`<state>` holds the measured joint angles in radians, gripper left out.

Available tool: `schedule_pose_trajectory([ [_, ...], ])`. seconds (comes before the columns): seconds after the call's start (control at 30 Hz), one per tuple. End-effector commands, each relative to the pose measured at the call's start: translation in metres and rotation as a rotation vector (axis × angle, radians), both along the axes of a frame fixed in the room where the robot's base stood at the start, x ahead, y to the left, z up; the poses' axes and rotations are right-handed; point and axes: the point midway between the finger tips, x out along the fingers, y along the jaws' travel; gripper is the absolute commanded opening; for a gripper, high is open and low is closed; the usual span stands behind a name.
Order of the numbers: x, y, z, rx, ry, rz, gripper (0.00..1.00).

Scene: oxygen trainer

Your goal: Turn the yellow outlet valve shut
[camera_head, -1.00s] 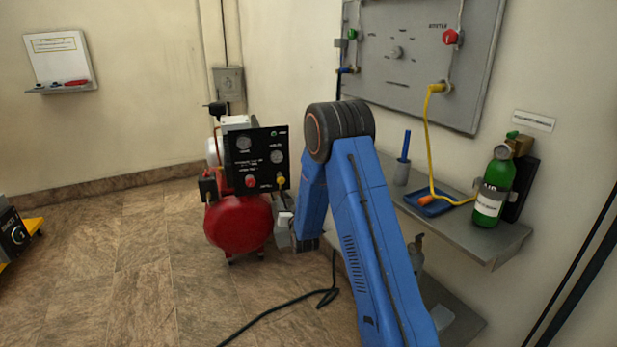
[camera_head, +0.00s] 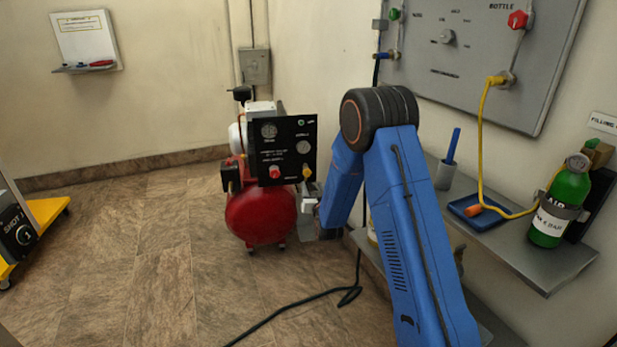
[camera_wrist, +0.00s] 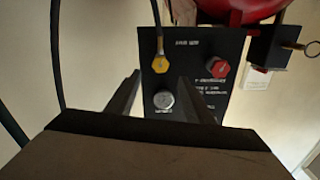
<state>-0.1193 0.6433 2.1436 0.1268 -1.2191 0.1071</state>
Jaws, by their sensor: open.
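The yellow outlet valve (camera_head: 307,171) is a small yellow knob at the lower right of the compressor's black panel (camera_head: 287,150). In the wrist view the panel appears upside down, and the yellow valve (camera_wrist: 160,64) sits near the top middle with a hose or pipe running up from it. My gripper (camera_wrist: 158,78) is open and empty. Its two dark fingers point at the panel, with the yellow valve just beyond the gap between their tips, apparently not touching. In the head view my blue arm reaches toward the panel's right side, and the fingers cannot be made out.
A red knob (camera_wrist: 219,68) sits beside the yellow valve, and a round gauge (camera_wrist: 163,99) shows between the fingers. The red compressor tank (camera_head: 261,214) is below the panel. A shelf (camera_head: 545,262) with a green bottle (camera_head: 561,205) is at right. A black cable (camera_head: 300,315) crosses the floor.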

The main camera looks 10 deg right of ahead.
Motion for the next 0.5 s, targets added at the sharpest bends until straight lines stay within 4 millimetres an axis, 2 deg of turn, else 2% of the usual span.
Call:
schedule_pose_trajectory([
  [0.3, 0.057, 0.0, 0.0, 0.0, -0.001, 0.0, 0.47],
  [0.5, 0.083, 0.0, 0.0, 0.0, -0.001, 0.0, 0.47],
])
